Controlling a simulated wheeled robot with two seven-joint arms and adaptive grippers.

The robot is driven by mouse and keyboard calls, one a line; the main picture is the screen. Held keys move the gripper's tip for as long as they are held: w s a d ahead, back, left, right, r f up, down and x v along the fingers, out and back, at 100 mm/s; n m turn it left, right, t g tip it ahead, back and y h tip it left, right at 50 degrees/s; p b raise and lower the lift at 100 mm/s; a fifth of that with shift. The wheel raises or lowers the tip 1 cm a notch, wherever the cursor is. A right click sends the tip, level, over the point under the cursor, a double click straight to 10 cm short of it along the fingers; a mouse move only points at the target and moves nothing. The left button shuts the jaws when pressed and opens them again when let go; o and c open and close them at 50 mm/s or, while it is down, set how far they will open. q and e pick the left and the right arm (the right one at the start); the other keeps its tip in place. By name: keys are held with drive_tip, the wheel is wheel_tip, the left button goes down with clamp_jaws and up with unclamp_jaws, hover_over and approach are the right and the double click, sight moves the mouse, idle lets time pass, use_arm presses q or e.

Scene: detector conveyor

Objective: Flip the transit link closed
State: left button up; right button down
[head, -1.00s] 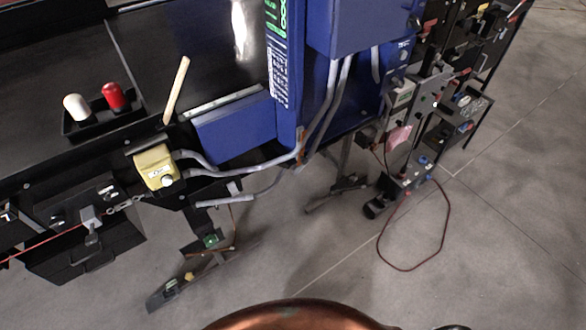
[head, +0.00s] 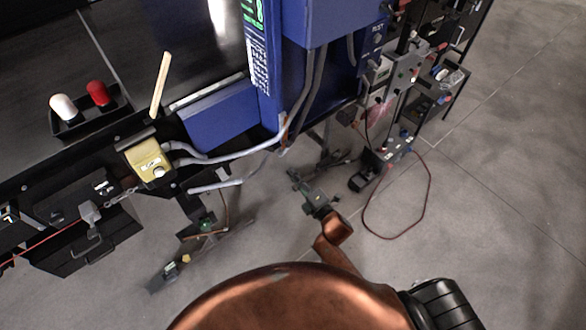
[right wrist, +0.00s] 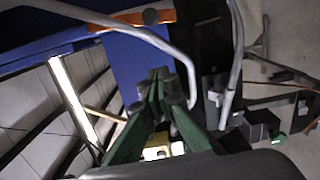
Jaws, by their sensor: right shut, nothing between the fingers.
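I cannot pick out the transit link with certainty; the parts on the equipment are small here. A grey panel with knobs and small switches (head: 398,72) stands right of the blue cabinet (head: 268,75) in the head view. My right gripper (head: 299,180) is above the floor, below the cabinet and left of that panel, apart from it. In the right wrist view its green fingers (right wrist: 160,88) are shut with nothing between them, with blue housing and grey conduits beyond.
Grey conduits (head: 225,157) run from a yellow box (head: 149,160) to the cabinet. A low box (head: 385,155) with a red cable (head: 427,195) lies near the floor right of my gripper. A tray (head: 113,122) holds white and red objects. Floor at right is clear.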

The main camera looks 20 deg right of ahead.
sight(283, 143)
drive_tip(key=w+d+p, duration=0.1)
drive_tip(key=w, duration=0.9)
drive_tip(key=shift+p, duration=0.35)
drive_tip(key=shift+s+d, duration=0.1)
drive_tip(key=shift+w+d+f+n+b, duration=0.2)
drive_tip(key=shift+d+n+b, duration=0.2)
drive_tip(key=shift+b, duration=0.2)
drive_tip(key=shift+w+d+f+n+b, duration=0.15)
drive_tip(key=shift+d+n+b, duration=0.2)
drive_tip(key=shift+b, duration=0.25)
drive_tip(key=shift+r, duration=0.1)
drive_tip(key=shift+s, duration=0.1)
